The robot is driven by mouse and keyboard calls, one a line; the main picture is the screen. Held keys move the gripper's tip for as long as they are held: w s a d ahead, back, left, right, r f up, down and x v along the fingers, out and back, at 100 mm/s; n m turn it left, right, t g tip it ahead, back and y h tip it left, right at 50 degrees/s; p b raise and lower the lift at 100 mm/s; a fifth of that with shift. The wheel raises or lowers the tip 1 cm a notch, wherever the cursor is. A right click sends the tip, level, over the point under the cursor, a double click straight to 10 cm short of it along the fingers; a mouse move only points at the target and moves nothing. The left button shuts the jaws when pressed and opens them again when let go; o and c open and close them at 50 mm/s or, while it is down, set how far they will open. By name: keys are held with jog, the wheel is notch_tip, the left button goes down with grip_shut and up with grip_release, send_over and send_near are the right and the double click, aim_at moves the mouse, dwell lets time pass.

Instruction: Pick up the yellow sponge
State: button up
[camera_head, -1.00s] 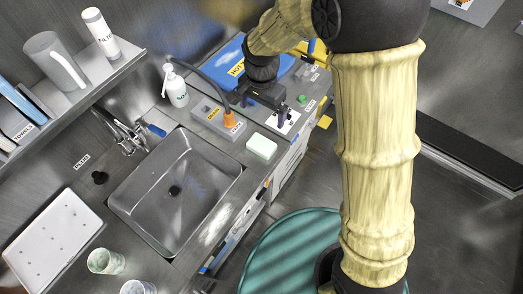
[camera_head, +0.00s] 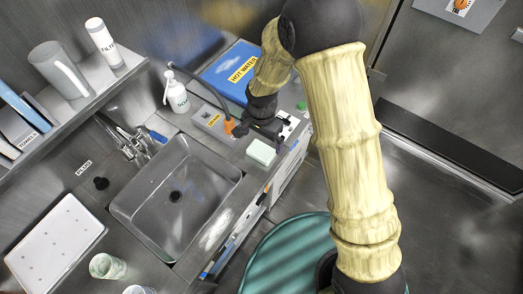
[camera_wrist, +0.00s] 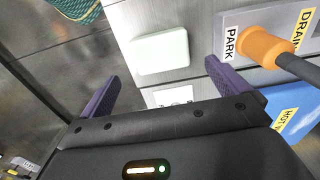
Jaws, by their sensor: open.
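A pale, whitish-green block (camera_head: 261,152), the only sponge-like thing in view, lies flat on the steel counter right of the sink. It looks paler than yellow. In the head view my gripper (camera_head: 262,131) is just behind it, close to the counter, with its dark fingers apart. In the wrist view the block (camera_wrist: 160,50) lies whole ahead of the open purple fingers (camera_wrist: 160,86), roughly centred between them. Nothing is between the fingers, and they appear apart from the block.
A blue hot-water box (camera_head: 230,68), soap bottle (camera_head: 177,95) and sink (camera_head: 175,190) are nearby. The counter's front edge is close to the block.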

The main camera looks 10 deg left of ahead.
aim_at(261, 150)
jog(key=shift+f, duration=0.8)
jog(key=shift+f, duration=0.1)
jog(key=shift+a+f+p, duration=0.1)
jog(key=shift+f+p, duration=0.65)
jog(key=shift+f, duration=1.8)
jog(key=shift+s, duration=0.1)
jog(key=shift+c, duration=0.4)
jog(key=c, duration=0.8)
jog(key=shift+r, duration=0.15)
notch_tip(261, 150, up, 10)
jog(key=b, duration=0.1)
